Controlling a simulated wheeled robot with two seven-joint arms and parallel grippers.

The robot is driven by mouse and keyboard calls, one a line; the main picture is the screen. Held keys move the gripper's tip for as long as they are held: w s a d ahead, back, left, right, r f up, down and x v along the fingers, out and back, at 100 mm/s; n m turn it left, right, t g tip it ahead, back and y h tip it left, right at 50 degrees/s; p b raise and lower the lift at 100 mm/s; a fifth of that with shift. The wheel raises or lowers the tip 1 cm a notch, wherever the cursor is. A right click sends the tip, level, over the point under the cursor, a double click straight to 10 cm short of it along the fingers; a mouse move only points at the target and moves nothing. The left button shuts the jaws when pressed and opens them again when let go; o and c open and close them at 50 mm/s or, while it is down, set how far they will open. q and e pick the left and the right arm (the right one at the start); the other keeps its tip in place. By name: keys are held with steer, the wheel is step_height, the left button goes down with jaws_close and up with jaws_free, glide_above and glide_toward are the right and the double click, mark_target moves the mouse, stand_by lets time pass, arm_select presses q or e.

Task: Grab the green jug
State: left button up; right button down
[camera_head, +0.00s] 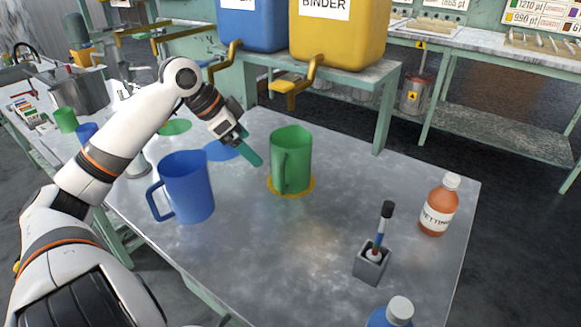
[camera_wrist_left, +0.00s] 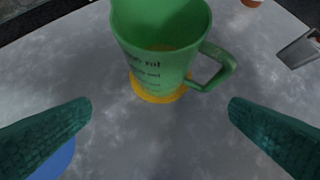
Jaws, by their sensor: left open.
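The green jug (camera_head: 292,160) stands upright on a yellow disc (camera_head: 308,187) near the middle of the metal table. Its handle faces toward the front of the table in the head view. In the left wrist view the jug (camera_wrist_left: 160,55) is ahead, between and beyond the fingertips, with its handle on the right and dark markings on its side. My left gripper (camera_head: 256,160) is just left of the jug, apart from it. In the left wrist view the left gripper (camera_wrist_left: 160,108) is open, with nothing between its teal fingers. My right gripper is not in view.
A blue jug (camera_head: 187,187) stands left of the green jug, near my left arm. A brush holder (camera_head: 371,264), an orange bottle (camera_head: 439,206) and a blue bottle (camera_head: 392,314) stand to the right.

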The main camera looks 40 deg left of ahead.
mark_target(280, 137)
arm_select(q)
steer(key=w+d, duration=0.1)
steer(key=w, duration=0.1)
steer(key=w+d, duration=0.1)
steer(key=w, duration=0.1)
steer(key=w+d, duration=0.1)
steer(key=w, duration=0.1)
steer(key=shift+w+d, duration=0.1)
steer(key=shift+w, duration=0.15)
steer(key=shift+w+d+f, duration=0.2)
steer(key=shift+w+f, duration=0.1)
steer(key=b+x, duration=0.1)
steer(key=x, duration=0.3)
steer(key=shift+w+f, duration=0.15)
steer(key=c, duration=0.8)
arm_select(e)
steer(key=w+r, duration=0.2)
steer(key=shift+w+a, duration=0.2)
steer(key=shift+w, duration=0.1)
arm_select(q)
steer(key=shift+c, duration=0.2)
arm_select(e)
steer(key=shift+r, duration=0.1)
